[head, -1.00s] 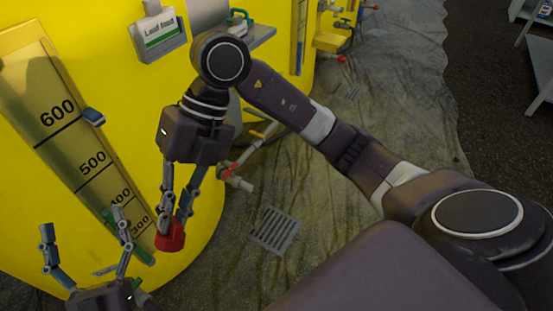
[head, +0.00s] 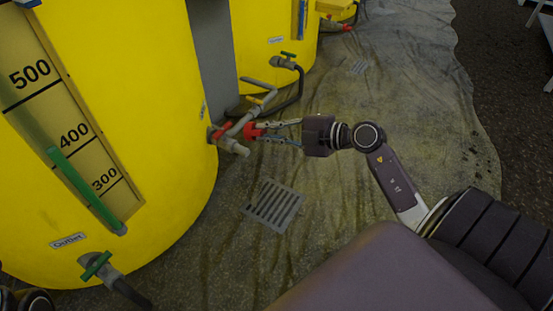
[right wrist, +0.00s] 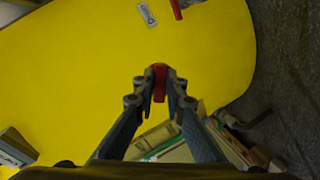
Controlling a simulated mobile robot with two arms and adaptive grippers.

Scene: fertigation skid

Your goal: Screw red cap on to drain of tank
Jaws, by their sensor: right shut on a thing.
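The red cap (head: 253,130) is held at the fingertips of my right gripper (head: 274,131), which is shut on it and points left. In the right wrist view the red cap (right wrist: 159,82) sits between the fingertips. The yellow tank (head: 110,100) fills the left of the head view. Its grey drain pipe (head: 236,148) comes out low on its right side, with a red valve handle (head: 221,130). The cap appears just above and right of the pipe's end; whether they touch cannot be told. My left gripper is out of view.
A second yellow tank (head: 268,50) stands behind, with a green-handled valve (head: 289,57) and hose. A floor grate (head: 273,206) is in front. A green-handled outlet (head: 97,265) sits lower left. Floor to the right is clear.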

